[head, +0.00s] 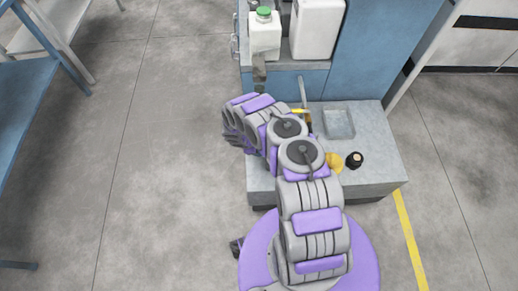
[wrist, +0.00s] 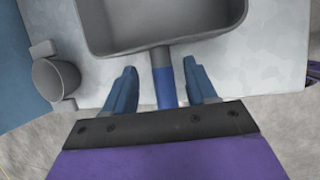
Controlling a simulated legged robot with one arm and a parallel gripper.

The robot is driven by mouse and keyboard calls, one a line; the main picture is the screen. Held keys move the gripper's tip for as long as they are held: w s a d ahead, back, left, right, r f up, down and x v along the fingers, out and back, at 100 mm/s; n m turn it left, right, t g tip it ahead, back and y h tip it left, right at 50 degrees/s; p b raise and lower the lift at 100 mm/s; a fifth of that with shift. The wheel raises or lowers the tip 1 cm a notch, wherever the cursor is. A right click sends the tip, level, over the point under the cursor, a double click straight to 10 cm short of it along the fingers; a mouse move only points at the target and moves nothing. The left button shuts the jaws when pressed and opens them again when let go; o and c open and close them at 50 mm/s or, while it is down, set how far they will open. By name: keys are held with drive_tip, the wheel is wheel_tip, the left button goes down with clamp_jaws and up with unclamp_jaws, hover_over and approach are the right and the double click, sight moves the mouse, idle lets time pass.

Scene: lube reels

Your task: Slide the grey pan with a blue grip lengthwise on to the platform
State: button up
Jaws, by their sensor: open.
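The grey pan (wrist: 160,48) fills the top middle of the wrist view, with its rim cut off by the upper edge. Its blue grip (wrist: 166,86) points down the picture towards my gripper (wrist: 160,66). My two fingers are open, one on each side of the grip, with a visible gap on both sides. The pan appears over a pale grey surface (wrist: 270,65). In the head view my arm reaches over the left side of the low grey platform (head: 375,160). There the pan is not clearly seen, and my arm covers part of the platform.
A grey cup-like holder (wrist: 56,78) is left of the pan. In the head view a square shallow tray or recess (head: 339,123), a yellow item (head: 334,162) and a black round item (head: 354,159) are on the platform. White jugs (head: 318,28) stand behind. Open floor lies left.

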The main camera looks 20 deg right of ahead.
drive_tip(key=p+v, duration=0.3)
drive_tip(key=v, duration=1.2)
drive_tip(key=shift+p, duration=0.4)
